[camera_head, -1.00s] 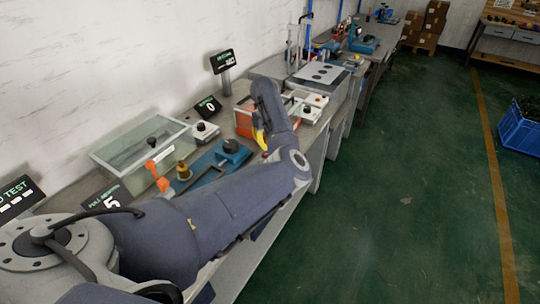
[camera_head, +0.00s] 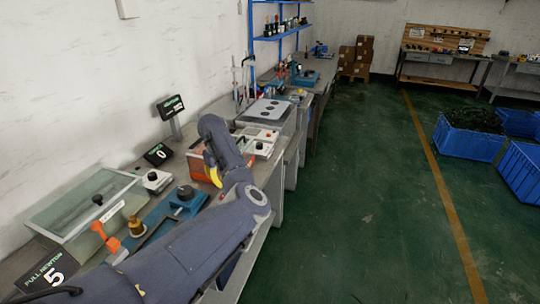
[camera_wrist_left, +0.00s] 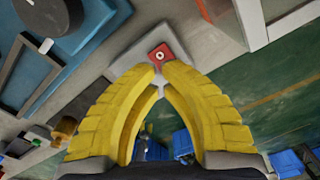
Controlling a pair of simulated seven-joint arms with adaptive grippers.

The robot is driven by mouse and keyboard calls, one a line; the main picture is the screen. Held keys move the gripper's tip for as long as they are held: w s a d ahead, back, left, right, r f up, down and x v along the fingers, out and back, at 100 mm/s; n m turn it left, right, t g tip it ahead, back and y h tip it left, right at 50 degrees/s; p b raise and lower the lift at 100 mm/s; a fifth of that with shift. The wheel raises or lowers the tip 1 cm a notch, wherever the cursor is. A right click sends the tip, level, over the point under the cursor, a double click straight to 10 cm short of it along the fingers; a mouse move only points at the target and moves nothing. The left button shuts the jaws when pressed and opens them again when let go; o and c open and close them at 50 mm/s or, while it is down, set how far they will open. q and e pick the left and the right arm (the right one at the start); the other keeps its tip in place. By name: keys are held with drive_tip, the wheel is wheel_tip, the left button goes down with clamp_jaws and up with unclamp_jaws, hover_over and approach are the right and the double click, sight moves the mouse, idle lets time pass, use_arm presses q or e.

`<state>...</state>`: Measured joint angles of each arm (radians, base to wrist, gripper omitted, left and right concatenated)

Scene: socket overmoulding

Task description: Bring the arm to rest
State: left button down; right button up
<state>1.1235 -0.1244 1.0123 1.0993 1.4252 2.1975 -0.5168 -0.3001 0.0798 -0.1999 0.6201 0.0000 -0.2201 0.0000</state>
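My left gripper (camera_head: 213,177) is at the end of the grey arm that reaches in from the lower left, above the bench edge beside the orange-red box (camera_head: 198,160). Its yellow fingers fill the middle of the left wrist view (camera_wrist_left: 158,70), with tips drawn together and nothing visibly held. A small red square part (camera_wrist_left: 160,54) with a pale ring shows just beyond the tips, against a grey surface; I cannot tell whether the tips touch it. My right gripper is in neither view.
A glass-lidded box (camera_head: 85,205), blue fixture (camera_head: 188,199) and control boxes (camera_head: 154,181) line the bench along the left wall. A "0" display (camera_head: 158,154) stands behind. Blue crates (camera_head: 468,140) are at the right. The green floor (camera_head: 350,215) is clear between.

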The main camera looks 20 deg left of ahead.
use_arm(q)
drive_tip(key=shift+f, duration=3.1)
wheel_tip(320, 180, up, 7)
wheel_tip(320, 180, down, 7)
drive_tip(key=shift+f, duration=0.2)
drive_tip(key=shift+r, duration=1.5)
